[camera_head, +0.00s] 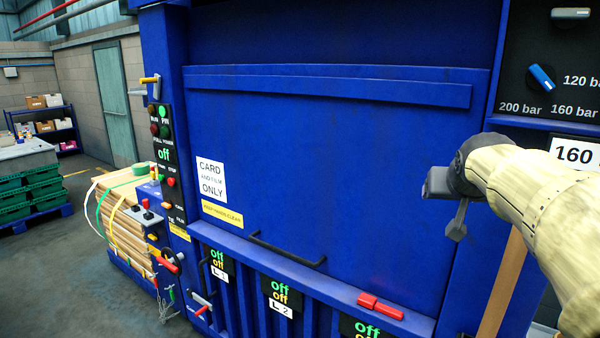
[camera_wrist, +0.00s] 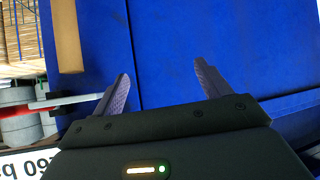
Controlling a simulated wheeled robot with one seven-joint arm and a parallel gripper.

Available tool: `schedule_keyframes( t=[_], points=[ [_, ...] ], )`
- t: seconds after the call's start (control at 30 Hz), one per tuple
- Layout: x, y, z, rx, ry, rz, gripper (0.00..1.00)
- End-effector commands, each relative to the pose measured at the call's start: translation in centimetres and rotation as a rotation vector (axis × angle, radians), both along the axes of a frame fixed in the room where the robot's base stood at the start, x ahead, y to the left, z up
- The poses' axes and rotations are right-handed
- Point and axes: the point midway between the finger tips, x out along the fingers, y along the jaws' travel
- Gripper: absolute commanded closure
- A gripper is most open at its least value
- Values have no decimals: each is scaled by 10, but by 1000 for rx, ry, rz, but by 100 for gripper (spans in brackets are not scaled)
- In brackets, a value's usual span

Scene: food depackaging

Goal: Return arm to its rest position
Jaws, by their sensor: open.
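My gripper shows in the wrist view (camera_wrist: 160,85) with its two grey fingers spread apart and nothing between them. Blue metal of the machine fills the space beyond the fingertips. In the head view my arm, in a pale cover, comes in from the right edge. My gripper (camera_head: 457,220) hangs at its end in front of the right side of the blue baler (camera_head: 330,150), and its fingers are only partly visible there. I cannot tell the exact gap between it and the baler.
A control panel (camera_head: 164,145) with buttons is on the baler's left post. A black handle (camera_head: 285,250) and a red latch (camera_head: 380,307) are on its front. A pressure dial (camera_head: 541,77) is at upper right. Strapped cardboard (camera_head: 125,215) stands left; green crates (camera_head: 35,185) stand farther left. Floor between is clear.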

Motion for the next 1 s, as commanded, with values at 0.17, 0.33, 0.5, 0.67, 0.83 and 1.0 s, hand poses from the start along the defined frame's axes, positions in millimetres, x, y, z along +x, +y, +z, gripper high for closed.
schedule_keyframes(
  t=[0.17, 0.33, 0.5, 0.67, 0.83, 1.0],
  points=[
    [-15, 43, -106, 56, 185, 79, 24],
    [-51, 82, -197, 98, 358, 149, 24],
    [-109, 116, -276, 129, 536, 211, 24],
    [-164, 137, -326, 144, 671, 253, 24],
    [-185, 142, -340, 147, 716, 265, 24],
    [-184, 142, -340, 148, 715, 265, 24]
  ],
)
